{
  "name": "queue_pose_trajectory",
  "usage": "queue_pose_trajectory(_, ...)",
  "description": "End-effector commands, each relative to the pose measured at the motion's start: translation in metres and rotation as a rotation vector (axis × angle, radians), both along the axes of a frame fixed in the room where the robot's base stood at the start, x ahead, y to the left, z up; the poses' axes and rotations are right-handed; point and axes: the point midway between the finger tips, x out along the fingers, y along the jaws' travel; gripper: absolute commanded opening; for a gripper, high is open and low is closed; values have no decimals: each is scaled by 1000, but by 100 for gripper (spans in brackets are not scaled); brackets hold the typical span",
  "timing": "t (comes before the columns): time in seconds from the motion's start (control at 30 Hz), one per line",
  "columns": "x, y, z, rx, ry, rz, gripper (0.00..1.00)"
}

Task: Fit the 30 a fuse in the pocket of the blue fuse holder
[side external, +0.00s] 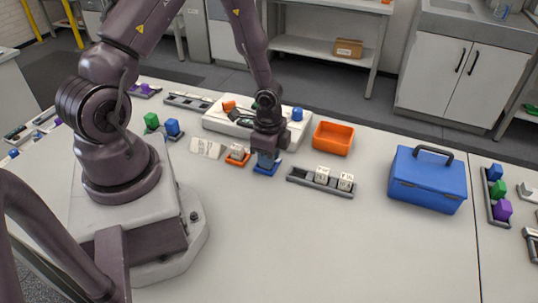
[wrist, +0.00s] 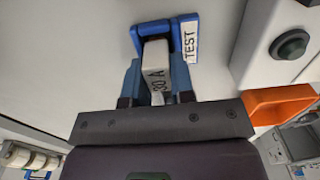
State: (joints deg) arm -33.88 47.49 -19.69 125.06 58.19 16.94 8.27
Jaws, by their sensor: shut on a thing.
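The 30 A fuse (wrist: 156,62) is a white block with black "30 A" lettering in the wrist view. My gripper (wrist: 157,78) is shut on it, with one blue finger on each side. The blue fuse holder (wrist: 176,34) is just beyond the fingertips, with a white "TEST" label beside it. The fuse's far end overlaps the holder's frame; I cannot tell how deep it sits in the pocket. In the side external view my gripper (side external: 266,158) points down right over the blue holder (side external: 266,170), and the fuse is hidden there.
An orange holder (side external: 238,160) with a white block stands close left of my gripper. A grey rack (side external: 296,177) with white fuses is to the right. Behind are a pale instrument (side external: 214,123) and an orange bin (side external: 333,138). A blue toolbox (side external: 428,181) stands farther right. The front table is clear.

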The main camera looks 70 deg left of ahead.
Motion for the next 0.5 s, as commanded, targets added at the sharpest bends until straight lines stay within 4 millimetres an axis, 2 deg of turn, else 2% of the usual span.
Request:
queue_pose_trajectory(0.33,0,0,-4,0,0,0,0)
queue_pose_trajectory(0.37,0,0,-4,-1,-1,1,30)
queue_pose_trajectory(0.47,0,0,-4,-1,-1,1,53)
queue_pose_trajectory(0.5,0,0,-4,0,0,1,53)
